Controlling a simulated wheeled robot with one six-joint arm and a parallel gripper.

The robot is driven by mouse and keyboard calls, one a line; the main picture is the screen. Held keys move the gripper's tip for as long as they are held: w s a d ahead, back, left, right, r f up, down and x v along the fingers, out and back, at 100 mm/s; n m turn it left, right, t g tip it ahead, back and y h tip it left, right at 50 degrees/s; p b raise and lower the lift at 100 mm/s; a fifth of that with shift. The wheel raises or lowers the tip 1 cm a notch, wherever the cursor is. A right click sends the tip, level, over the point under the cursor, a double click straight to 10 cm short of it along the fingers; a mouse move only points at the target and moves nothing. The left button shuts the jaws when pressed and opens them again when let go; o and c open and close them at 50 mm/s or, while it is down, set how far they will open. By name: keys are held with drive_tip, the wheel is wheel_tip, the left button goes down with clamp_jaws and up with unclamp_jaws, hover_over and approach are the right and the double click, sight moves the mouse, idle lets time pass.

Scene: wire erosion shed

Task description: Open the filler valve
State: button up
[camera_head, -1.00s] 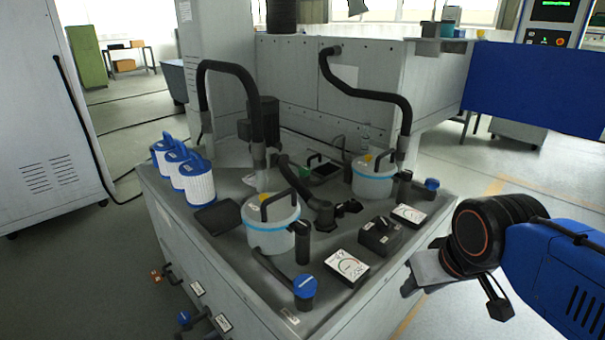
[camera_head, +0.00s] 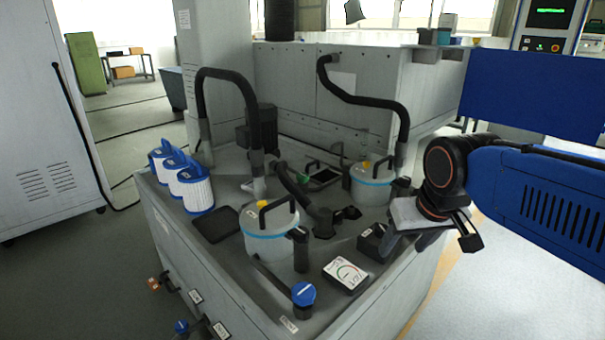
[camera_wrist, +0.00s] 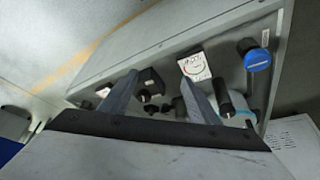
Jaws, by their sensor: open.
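Several valves could be the filler valve, and I cannot tell which one it is. A blue-capped valve (camera_head: 303,294) stands at the near corner of the grey bench top; it also shows in the wrist view (camera_wrist: 257,58). Low on the bench's left side are a small blue-knobbed valve (camera_head: 182,326) and an orange one (camera_head: 153,284), each beside a white tag. My gripper (camera_head: 400,250) is over the bench's right edge, near a black switch box. In the wrist view its two fingers (camera_wrist: 160,77) are apart with nothing between them.
The bench carries two pale canisters (camera_head: 270,225) with black handles, a white dial gauge (camera_head: 345,273), black hoses (camera_head: 375,93) and white pleated filters (camera_head: 198,192). A grey cabinet (camera_head: 45,130) stands at left. The floor right of the bench is clear.

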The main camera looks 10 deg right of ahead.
drive_tip(key=w+a+r, duration=0.2)
drive_tip(key=w+r, duration=0.4)
drive_tip(key=w, duration=0.6)
drive_tip(key=r+m, duration=0.1)
drive_tip(key=m, duration=0.1)
hover_over(302, 175)
drive_tip(key=s, duration=0.7)
drive_tip(key=shift+h, duration=0.3)
drive_tip(key=x, duration=1.6)
drive_tip(key=shift+a+f, duration=0.25)
drive_tip(key=shift+a, duration=0.1)
drive_tip(key=c, duration=1.1)
